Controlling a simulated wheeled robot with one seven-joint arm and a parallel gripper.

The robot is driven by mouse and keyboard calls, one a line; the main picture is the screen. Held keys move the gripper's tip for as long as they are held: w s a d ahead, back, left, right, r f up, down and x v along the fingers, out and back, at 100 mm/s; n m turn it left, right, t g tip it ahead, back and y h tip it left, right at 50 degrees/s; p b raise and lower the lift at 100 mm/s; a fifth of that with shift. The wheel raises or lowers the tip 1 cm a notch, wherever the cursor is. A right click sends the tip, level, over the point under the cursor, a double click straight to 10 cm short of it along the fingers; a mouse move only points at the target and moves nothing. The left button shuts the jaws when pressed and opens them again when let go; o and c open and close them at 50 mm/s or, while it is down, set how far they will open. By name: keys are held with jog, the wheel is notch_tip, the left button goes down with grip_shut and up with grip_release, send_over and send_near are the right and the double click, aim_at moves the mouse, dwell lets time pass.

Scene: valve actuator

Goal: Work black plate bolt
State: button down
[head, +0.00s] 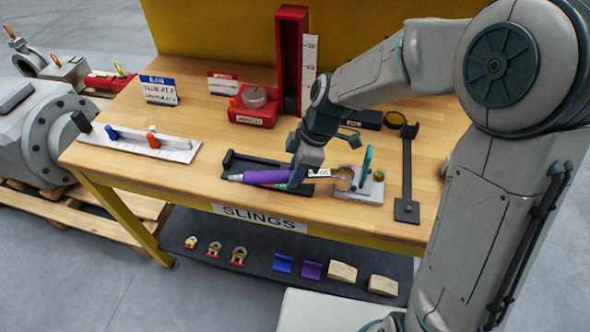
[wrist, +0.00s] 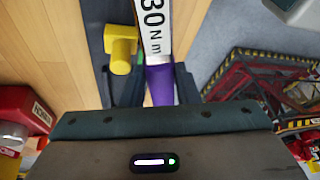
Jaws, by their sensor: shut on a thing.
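My gripper (head: 300,172) is shut on a torque wrench with a purple handle (head: 262,177). In the wrist view the purple handle (wrist: 160,82) lies between the two fingers, beside a white label reading "30 N m" (wrist: 155,25). The wrench lies across the black tray (head: 240,163) at the front middle of the bench; I cannot tell whether it is lifted clear. A black bar with a square black plate (head: 406,211) lies to the right and may be the black plate of the task. I cannot make out its bolt.
A grey fixture with a green upright (head: 366,165) stands close right of my gripper. A red block with a dial (head: 254,105) and a red column (head: 290,60) stand behind. A white rack with coloured pegs (head: 140,141) is at left. The bench front between rack and tray is clear.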

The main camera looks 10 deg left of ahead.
jog(key=shift+w+r+p, duration=0.1)
jog(key=shift+r+p, duration=1.4)
jog(key=shift+r, duration=0.9)
